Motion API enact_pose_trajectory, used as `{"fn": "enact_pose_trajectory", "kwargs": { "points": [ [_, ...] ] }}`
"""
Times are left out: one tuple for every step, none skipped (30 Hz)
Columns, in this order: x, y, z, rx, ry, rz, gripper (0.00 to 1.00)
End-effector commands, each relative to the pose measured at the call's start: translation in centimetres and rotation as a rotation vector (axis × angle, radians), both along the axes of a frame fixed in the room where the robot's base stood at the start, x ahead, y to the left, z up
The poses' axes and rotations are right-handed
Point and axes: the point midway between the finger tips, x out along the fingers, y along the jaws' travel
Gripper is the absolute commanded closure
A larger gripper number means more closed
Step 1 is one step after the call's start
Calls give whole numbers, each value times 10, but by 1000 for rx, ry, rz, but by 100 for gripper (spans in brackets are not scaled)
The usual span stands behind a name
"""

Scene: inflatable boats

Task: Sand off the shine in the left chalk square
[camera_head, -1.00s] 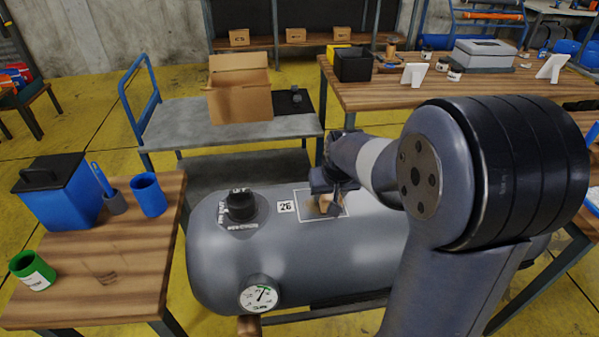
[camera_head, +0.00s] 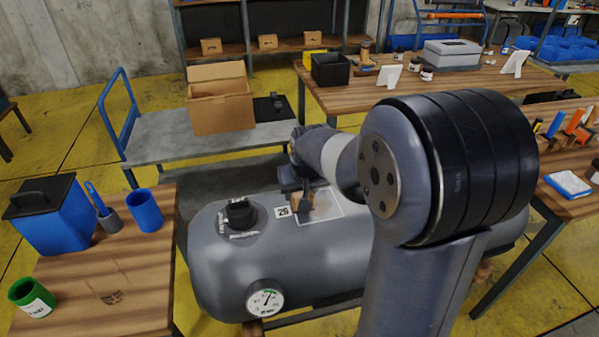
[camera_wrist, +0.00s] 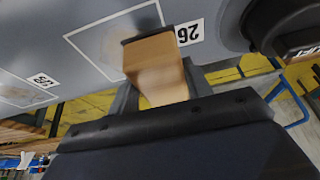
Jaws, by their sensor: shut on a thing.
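The left chalk square (camera_head: 326,206) is a thin pale outline on top of the grey inflatable tube (camera_head: 225,272), beside a tag reading 26. In the wrist view the chalk square (camera_wrist: 92,38) encloses a dull, tan-grey patch. My gripper (camera_head: 303,196) is shut on a tan sanding block (camera_wrist: 157,70) with a dark top edge. The block is over the side of the square nearest the 26 tag (camera_wrist: 189,32) and hides part of it. I cannot tell whether the block touches the tube.
A black valve (camera_head: 240,213) and a gauge (camera_head: 265,298) stand out from the tube. A second tag (camera_wrist: 42,81) shows farther along it. The left table holds a blue bin (camera_head: 45,222), blue cup (camera_head: 146,210) and green can (camera_head: 31,297). A cart with a cardboard box (camera_head: 221,104) stands behind.

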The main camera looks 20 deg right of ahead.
Motion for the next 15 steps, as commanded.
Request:
{"fn": "enact_pose_trajectory", "kwargs": {
  "points": [
    [1, 0, 9, 0, -2, 0, 74],
    [1, 0, 12, 0, -2, 0, 74],
    [1, 0, 15, 0, -2, 0, 74],
    [1, 0, 18, 0, -3, 0, 74],
    [1, 0, 21, 0, -3, 0, 74],
    [2, 0, 25, 0, -3, 0, 74],
    [2, 0, 27, 0, -3, 0, 74],
    [2, 0, 30, 0, -3, 0, 74],
    [2, 0, 34, 0, -3, 0, 74],
    [2, 0, 36, 0, -3, 0, 74],
    [2, 0, 39, 0, -3, 0, 74],
    [3, 0, 42, 0, -3, 0, 74],
    [3, 0, 45, 0, -2, 0, 74],
    [3, 0, 46, 0, -2, 0, 74],
    [3, 0, 48, 0, -2, 0, 74]
  ]
}}
